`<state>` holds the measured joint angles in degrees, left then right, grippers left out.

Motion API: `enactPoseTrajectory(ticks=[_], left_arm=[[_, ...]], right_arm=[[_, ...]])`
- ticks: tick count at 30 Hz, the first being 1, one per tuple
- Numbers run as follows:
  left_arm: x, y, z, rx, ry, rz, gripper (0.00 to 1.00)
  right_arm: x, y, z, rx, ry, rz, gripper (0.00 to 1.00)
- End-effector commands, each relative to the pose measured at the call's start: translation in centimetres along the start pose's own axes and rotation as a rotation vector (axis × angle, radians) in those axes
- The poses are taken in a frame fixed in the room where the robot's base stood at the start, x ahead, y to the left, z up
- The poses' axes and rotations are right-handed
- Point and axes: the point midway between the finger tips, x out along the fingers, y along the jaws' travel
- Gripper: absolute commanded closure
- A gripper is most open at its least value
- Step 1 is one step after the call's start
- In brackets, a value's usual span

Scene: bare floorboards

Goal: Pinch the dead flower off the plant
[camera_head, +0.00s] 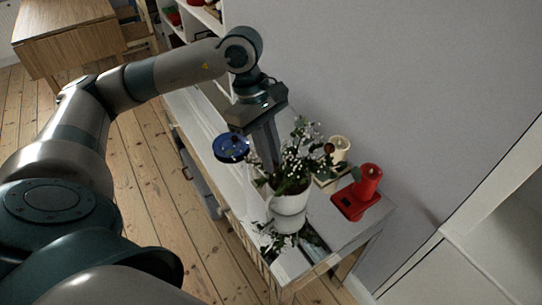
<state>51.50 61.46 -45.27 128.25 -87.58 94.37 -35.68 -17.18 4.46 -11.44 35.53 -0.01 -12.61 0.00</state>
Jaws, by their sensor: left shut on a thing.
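The potted plant stands on a white cabinet top, in a white pot (290,201) with green leaves and small white flowers (296,167). My left gripper (270,168) reaches down from above into the left side of the foliage. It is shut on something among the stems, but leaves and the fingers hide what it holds. A small brownish spot (329,148) shows at the upper right of the plant; I cannot tell if it is the dead flower. My right gripper is not in view.
A blue dish (231,147) lies left of the gripper. The wall runs close behind the cabinet (338,228). A wooden table (62,30) stands far left.

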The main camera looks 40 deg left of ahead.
Motion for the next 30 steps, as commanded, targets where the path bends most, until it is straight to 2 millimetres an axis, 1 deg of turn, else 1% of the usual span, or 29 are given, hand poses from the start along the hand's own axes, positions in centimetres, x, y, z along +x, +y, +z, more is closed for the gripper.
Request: enactPoseTrajectory(ticks=[14,26,30], left_arm=[[-1.4,0.0,0.5,0.001,0.0,0.001,1.0],[-1.3,0.0,0.5,0.006,0.0,-0.001,1.0],[-0.8,0.1,0.7,0.056,0.002,-0.014,1.0]], right_arm=[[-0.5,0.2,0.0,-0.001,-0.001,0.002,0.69],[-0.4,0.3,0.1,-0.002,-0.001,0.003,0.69],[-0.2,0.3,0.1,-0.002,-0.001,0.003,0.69]])
